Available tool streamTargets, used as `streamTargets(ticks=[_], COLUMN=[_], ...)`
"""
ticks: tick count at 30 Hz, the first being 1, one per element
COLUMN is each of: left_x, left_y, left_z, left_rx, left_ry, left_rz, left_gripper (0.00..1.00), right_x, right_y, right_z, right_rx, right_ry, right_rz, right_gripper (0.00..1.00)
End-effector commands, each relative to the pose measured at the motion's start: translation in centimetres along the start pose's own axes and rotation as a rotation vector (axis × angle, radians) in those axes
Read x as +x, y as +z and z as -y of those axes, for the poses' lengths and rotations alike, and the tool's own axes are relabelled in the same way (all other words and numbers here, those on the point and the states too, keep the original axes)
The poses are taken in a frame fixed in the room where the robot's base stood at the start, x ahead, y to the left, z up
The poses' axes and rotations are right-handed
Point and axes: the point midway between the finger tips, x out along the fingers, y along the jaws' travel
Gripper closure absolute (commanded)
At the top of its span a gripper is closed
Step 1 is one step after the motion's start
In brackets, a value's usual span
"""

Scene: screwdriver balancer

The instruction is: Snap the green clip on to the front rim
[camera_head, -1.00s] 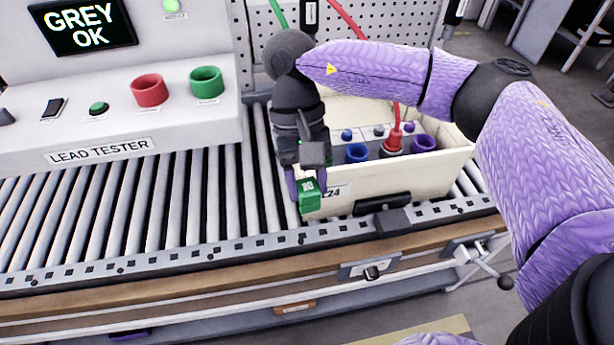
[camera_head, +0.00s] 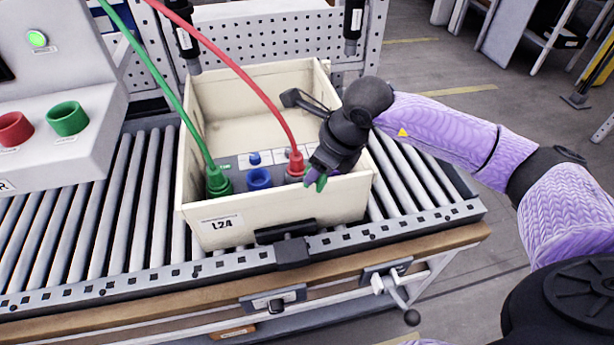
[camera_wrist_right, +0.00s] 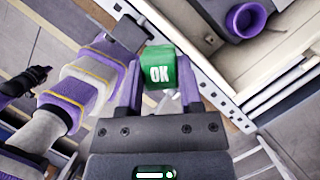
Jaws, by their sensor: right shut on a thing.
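The cream crate (camera_head: 345,207), labelled L24, stands on the roller conveyor. Its front rim (camera_head: 255,196) faces me. My right gripper (camera_head: 314,180) is at the right part of that rim, tilted down. It is shut on the green clip (camera_head: 321,184), which shows small and partly covered in the head view. In the wrist view the clip (camera_wrist_right: 159,73) sits between the two purple fingers, its OK face towards the camera. I cannot tell whether the clip touches the rim.
Inside the crate are a green plug (camera_head: 218,183) on a green lead, a blue socket (camera_head: 259,179) and a red plug (camera_head: 296,164) on a red lead. A purple socket (camera_wrist_right: 247,18) shows in the wrist view.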

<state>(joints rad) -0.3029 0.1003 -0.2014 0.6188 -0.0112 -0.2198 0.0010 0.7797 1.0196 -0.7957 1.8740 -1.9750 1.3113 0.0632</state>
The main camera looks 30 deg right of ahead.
Motion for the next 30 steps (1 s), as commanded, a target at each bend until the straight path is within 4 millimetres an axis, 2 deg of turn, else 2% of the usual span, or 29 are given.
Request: streamTargets(ticks=[3, 6, 10, 14, 22, 30], left_x=[0.0, 0.0, 0.0, 0.5, 2.7, 2.7], left_y=[0.0, -0.1, -0.1, 0.0, 0.2, 0.2], left_z=[0.0, 0.0, -0.1, -0.2, -0.5, -0.4], left_rx=[0.0, 0.0, -0.001, -0.002, -0.003, -0.001], left_ry=[0.0, 0.0, 0.002, 0.004, 0.009, 0.008], left_rz=[-0.001, -0.001, -0.002, -0.001, 0.004, 0.003], left_gripper=[1.0, 1.0, 1.0, 1.0, 1.0, 1.0], right_x=[-0.3, -0.6, -0.9, -0.4, 2.4, 2.5], right_y=[-0.2, -0.4, -0.6, -0.9, -2.1, -2.1], right_z=[1.8, 3.1, 4.1, 4.3, 4.2, 4.2], right_rx=[0.328, 0.565, 0.742, 0.781, 0.778, 0.776], right_ry=[-0.136, -0.234, -0.307, -0.324, -0.321, -0.321], right_rz=[-0.001, -0.002, -0.004, -0.005, -0.008, -0.006], right_gripper=[1.0, 1.0, 1.0, 1.0, 1.0, 1.0])
